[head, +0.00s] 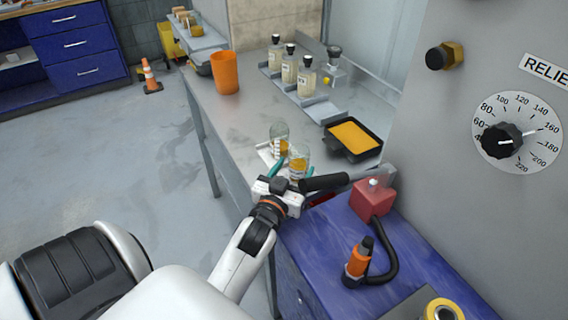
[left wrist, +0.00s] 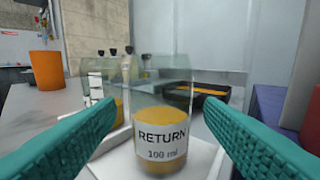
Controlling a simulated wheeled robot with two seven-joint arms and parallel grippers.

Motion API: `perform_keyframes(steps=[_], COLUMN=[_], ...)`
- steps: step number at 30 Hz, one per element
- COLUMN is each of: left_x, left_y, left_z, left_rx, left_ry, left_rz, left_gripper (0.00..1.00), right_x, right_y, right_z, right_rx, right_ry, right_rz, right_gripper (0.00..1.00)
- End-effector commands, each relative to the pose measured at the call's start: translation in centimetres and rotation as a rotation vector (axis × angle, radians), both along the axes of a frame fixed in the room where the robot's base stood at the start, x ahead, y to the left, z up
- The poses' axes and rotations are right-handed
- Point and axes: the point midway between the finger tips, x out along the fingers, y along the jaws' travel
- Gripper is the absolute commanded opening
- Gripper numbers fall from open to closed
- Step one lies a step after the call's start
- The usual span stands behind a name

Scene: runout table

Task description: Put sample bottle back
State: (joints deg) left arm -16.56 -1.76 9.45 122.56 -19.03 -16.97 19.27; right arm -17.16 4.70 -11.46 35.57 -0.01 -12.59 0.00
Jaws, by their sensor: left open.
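Two clear glass sample bottles with amber liquid stand close together on a white tray (left wrist: 110,165). The nearer one (head: 299,163) is labelled "RETURN 100 ml" and shows large in the left wrist view (left wrist: 162,125). The other bottle (head: 279,136) stands behind it to the left, and shows partly hidden in the left wrist view (left wrist: 97,88). My left gripper (head: 288,175) is open, with its teal fingers on either side of the RETURN bottle. Gaps show between fingers and glass, so it is not gripped. My right gripper is out of view.
An orange cup (head: 225,73) stands on the grey bench. Several black-capped bottles (head: 290,65) stand in a metal rack behind. A black tray of amber liquid (head: 352,138) lies to the right. A black handle (head: 325,182) and red block (head: 372,199) are close on the gripper's right.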

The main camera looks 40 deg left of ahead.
Motion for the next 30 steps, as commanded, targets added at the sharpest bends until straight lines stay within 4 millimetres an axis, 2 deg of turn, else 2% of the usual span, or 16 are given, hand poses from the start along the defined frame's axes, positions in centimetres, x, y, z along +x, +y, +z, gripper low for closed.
perform_keyframes(steps=[3,10,15,30], left_x=[-2.7,-5.7,-6.3,-6.3], left_y=[-0.7,-1.5,-1.7,-1.7], left_z=[-0.3,-0.1,0.0,0.0], left_rx=[-0.003,-0.001,-0.001,0.0], left_ry=[0.003,0.001,-0.001,-0.001], left_rz=[0.001,0.001,0.001,0.001], left_gripper=[0.62,0.62,0.62,0.62], right_x=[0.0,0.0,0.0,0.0], right_y=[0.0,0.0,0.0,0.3], right_z=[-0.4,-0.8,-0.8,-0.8], right_rx=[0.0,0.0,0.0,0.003], right_ry=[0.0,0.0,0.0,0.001], right_rz=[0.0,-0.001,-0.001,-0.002], right_gripper=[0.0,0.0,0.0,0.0])
